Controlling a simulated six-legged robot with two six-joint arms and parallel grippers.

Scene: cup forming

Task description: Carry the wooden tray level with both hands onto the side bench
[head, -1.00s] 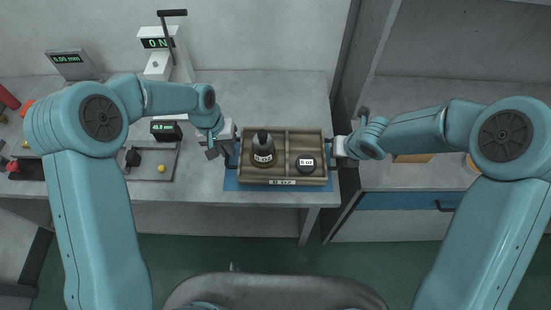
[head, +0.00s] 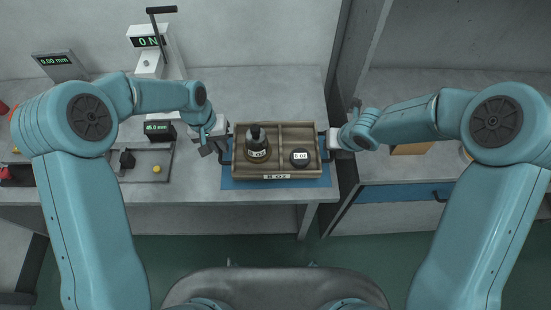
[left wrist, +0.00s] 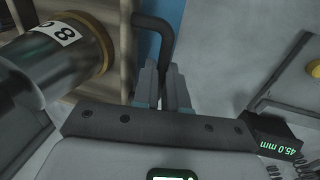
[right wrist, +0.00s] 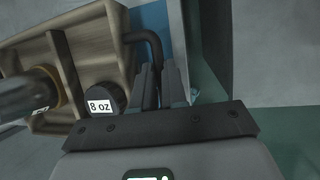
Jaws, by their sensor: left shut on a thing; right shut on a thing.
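The wooden tray (head: 277,176) is level, with two compartments and an 8 oz tag on its front. My left gripper (head: 222,150) is shut on the tray's left dark handle, which shows in the left wrist view (left wrist: 165,35). My right gripper (head: 331,142) is shut on the right handle, seen in the right wrist view (right wrist: 148,42). The side bench (head: 400,95) is at the right.
A blue mat (head: 275,185) lies under the tray on the main bench. A gauge reading 45.0 mm (head: 158,130) and a small tray with a yellow knob (head: 157,169) are to the left. A tan block (head: 410,149) lies on the side bench. A gap separates the benches.

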